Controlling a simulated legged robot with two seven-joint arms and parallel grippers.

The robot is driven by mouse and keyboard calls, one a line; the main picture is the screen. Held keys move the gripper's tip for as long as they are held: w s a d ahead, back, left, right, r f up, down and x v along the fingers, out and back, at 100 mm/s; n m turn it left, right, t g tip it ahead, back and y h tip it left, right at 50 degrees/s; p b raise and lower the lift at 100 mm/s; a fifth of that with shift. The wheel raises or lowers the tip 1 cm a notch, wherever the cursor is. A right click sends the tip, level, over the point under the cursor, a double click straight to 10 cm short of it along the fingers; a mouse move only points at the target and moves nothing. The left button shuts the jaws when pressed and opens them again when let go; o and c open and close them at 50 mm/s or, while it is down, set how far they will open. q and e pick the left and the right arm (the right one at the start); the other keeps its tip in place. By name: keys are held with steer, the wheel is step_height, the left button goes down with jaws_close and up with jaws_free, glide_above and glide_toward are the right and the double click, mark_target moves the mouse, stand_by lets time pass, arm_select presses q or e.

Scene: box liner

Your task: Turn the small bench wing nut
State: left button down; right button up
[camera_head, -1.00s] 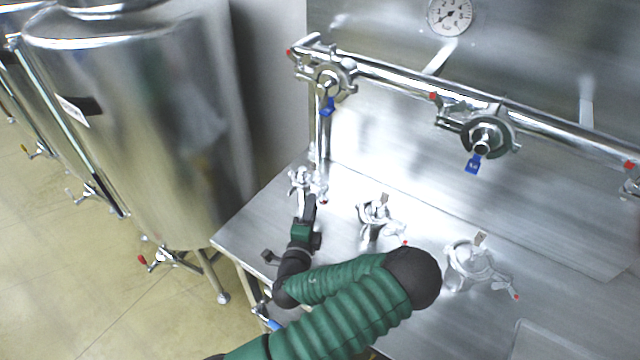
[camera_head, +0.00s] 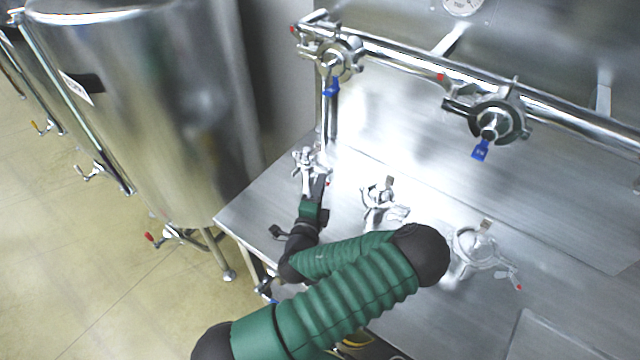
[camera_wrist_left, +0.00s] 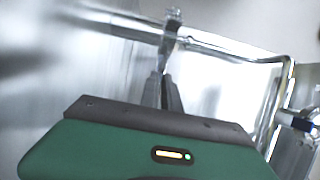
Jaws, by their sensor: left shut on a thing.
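The small bench clamp with its wing nut (camera_head: 306,160) is a shiny metal fitting near the back left corner of the steel bench in the head view. My left gripper (camera_head: 318,182) reaches it from the front and is shut on the wing nut; the jaws partly hide the contact. In the left wrist view, the dark fingers (camera_wrist_left: 167,85) are close together, with the metal fitting (camera_wrist_left: 171,35) at and beyond their tips. The wing nut's exact angle is too small to tell. My right gripper is not in view.
Two more bench clamps, a middle one (camera_head: 381,200) and a larger right one (camera_head: 474,246), stand to the right. A pipe rail (camera_head: 400,58) with blue-tagged valves runs above the bench (camera_head: 250,208). A big steel tank (camera_head: 150,110) stands at the left.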

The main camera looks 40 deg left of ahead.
arm_select(q)
steer(key=shift+a+r, duration=0.15)
steer(key=shift+a, duration=0.1)
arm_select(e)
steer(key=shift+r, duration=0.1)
